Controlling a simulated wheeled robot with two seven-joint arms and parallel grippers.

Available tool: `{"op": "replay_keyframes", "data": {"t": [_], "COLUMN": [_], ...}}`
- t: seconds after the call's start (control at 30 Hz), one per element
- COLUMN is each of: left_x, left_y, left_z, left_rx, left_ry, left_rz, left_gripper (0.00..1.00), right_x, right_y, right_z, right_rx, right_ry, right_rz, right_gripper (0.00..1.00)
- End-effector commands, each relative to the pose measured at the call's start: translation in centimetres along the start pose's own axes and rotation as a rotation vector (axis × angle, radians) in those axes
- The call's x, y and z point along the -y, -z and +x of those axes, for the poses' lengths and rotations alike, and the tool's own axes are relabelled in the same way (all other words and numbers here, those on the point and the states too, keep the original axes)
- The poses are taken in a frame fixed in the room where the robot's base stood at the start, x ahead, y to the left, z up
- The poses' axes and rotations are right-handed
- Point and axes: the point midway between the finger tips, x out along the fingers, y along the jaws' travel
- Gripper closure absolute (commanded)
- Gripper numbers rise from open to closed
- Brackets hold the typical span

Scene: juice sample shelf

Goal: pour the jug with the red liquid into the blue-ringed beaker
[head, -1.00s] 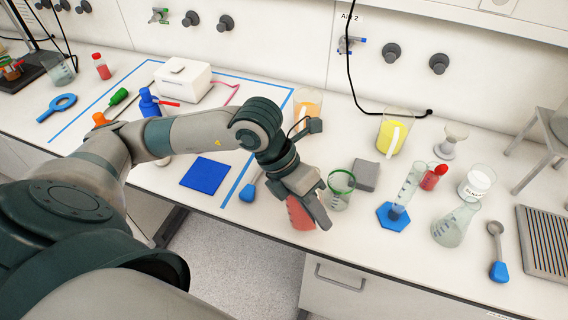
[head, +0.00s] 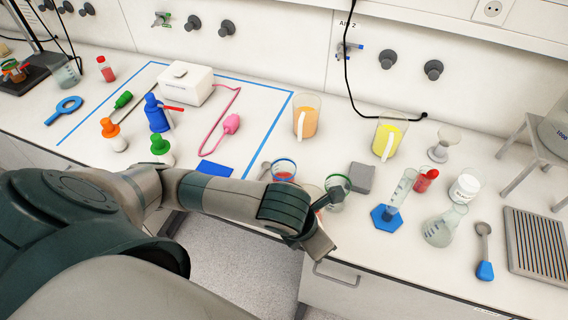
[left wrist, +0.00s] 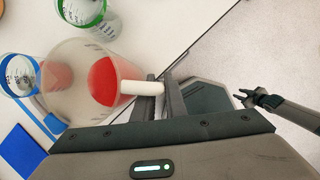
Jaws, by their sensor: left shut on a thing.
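My left gripper (left wrist: 162,97) is shut on the white handle (left wrist: 140,88) of a clear jug (left wrist: 68,68) with red liquid (left wrist: 103,82) in it. In the head view my gripper (head: 325,222) is at the table's front edge, and my arm mostly hides the jug. The blue-ringed beaker (head: 284,162) stands behind and left of my gripper; some red shows inside it. It also shows at the left of the left wrist view (left wrist: 14,72), beside the jug. My right gripper (left wrist: 247,97) shows small over the floor, fingers apart and empty.
A green-ringed beaker (head: 339,188) stands close right of my left gripper, with a grey block (head: 361,178) behind it. An orange-liquid jug (head: 305,120) and a yellow-liquid jug (head: 387,138) stand farther back. A blue mat (head: 214,168) lies left.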

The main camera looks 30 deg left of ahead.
Motion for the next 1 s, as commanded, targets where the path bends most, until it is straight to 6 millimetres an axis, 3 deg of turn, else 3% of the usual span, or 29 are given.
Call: {"op": "replay_keyframes", "data": {"t": [0.1, 0.33, 1.0], "left_x": [0.8, 0.6, 4.5], "left_y": [0.6, 0.5, 0.2], "left_z": [1.1, 0.9, -2.0], "left_rx": [0.018, 0.023, 0.023], "left_ry": [-0.069, -0.091, -0.09], "left_rz": [0.033, 0.039, 0.039], "left_gripper": [1.0, 1.0, 1.0], "right_x": [0.1, 0.3, -0.3], "right_y": [0.0, 0.1, 0.2], "right_z": [0.6, 0.3, -3.2], "right_rx": [0.0, -0.001, 0.0], "right_ry": [0.001, 0.003, -0.003], "right_rz": [0.0, 0.001, -0.001], "right_gripper": [0.69, 0.69, 0.69]}}
